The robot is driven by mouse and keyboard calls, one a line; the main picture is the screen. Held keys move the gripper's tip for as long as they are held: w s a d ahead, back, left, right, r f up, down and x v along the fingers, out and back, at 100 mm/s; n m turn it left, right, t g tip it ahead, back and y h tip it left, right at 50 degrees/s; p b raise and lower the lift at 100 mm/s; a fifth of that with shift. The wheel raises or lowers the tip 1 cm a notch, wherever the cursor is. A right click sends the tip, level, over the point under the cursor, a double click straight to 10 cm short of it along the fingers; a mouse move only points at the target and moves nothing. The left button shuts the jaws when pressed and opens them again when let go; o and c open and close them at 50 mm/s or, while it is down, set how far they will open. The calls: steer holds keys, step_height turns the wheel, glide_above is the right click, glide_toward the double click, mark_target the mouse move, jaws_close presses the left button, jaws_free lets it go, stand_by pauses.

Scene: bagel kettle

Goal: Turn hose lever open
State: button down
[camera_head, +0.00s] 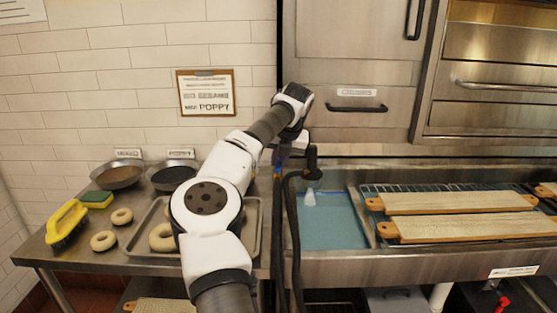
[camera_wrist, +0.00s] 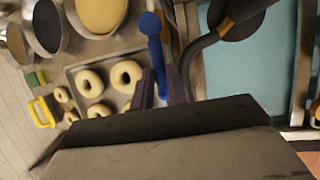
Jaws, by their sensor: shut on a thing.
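The blue hose lever (camera_wrist: 152,28) shows in the wrist view as a rod with a round end. My gripper (camera_wrist: 163,75) has its two dark fingers on either side of the lever's lower part and is shut on it. In the head view, my gripper (camera_head: 284,153) is at the back edge of the counter, left of the sink, and a small bit of blue shows below it. The lever's base is hidden. The black hose (camera_wrist: 194,48) curves just right of the fingers. Its spray head (camera_head: 311,162) hangs over the sink.
The sink (camera_head: 330,225) holds blue-green water. Wooden boards (camera_head: 460,202) lie on a rack to its right. A tray (camera_head: 254,230) with bagels, pans (camera_head: 118,175) and a yellow-handled brush (camera_head: 66,222) are on the left counter. Cabinets and a tiled wall stand behind.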

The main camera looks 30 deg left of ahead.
steer(key=c, duration=1.4)
jaws_free()
steer(key=b+v, duration=0.2)
steer(key=v, duration=1.2)
steer(key=shift+f, duration=0.1)
